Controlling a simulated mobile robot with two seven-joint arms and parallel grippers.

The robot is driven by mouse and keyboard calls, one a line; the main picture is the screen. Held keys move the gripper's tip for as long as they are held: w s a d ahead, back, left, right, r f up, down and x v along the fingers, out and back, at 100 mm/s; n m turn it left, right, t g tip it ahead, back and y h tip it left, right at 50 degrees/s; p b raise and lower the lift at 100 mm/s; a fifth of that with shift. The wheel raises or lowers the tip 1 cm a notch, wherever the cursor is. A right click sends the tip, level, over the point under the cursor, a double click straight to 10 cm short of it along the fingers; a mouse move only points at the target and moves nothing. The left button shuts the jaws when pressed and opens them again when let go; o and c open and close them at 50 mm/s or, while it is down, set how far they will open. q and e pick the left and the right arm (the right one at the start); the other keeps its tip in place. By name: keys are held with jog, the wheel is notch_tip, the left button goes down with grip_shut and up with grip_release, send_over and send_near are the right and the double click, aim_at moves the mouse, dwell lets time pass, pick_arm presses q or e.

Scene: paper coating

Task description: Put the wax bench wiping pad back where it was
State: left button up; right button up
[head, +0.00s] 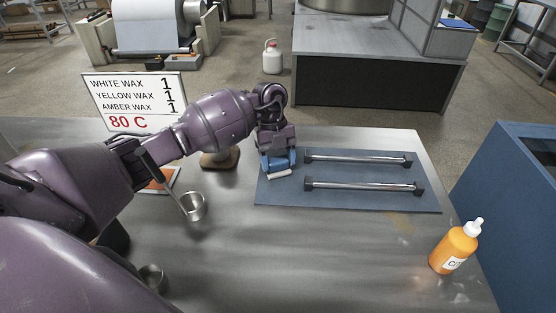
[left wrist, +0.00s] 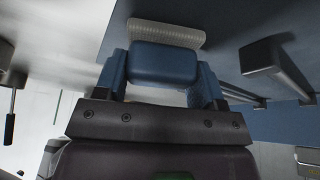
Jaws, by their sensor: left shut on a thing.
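The wiping pad (head: 279,174) has a blue body and a whitish underside. It is low over the left part of a blue mat (head: 350,202); whether it touches the mat I cannot tell. My left gripper (head: 278,161) is shut on the pad. In the left wrist view the pad's blue body (left wrist: 165,63) sits between the two blue fingers of my left gripper (left wrist: 164,75), with its pale ribbed face (left wrist: 165,34) beyond them. My right gripper is not in view.
Two metal bars (head: 358,159) (head: 363,186) with dark end blocks lie on the mat. An orange bottle (head: 456,247) stands at the right. A metal dipper cup (head: 193,206) and a wax sign (head: 136,101) are at the left. Bare bench (head: 300,260) lies in front.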

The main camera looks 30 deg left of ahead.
aim_at(278, 159)
pick_arm(q)
jog(key=shift+f, duration=0.1)
jog(key=o, duration=0.9)
jog(key=p+v, duration=0.1)
jog(key=v, duration=0.3)
jog(key=shift+r+p, duration=0.35)
jog(key=p+v, duration=0.2)
jog(key=v, duration=0.5)
jog(key=shift+a+r, duration=0.15)
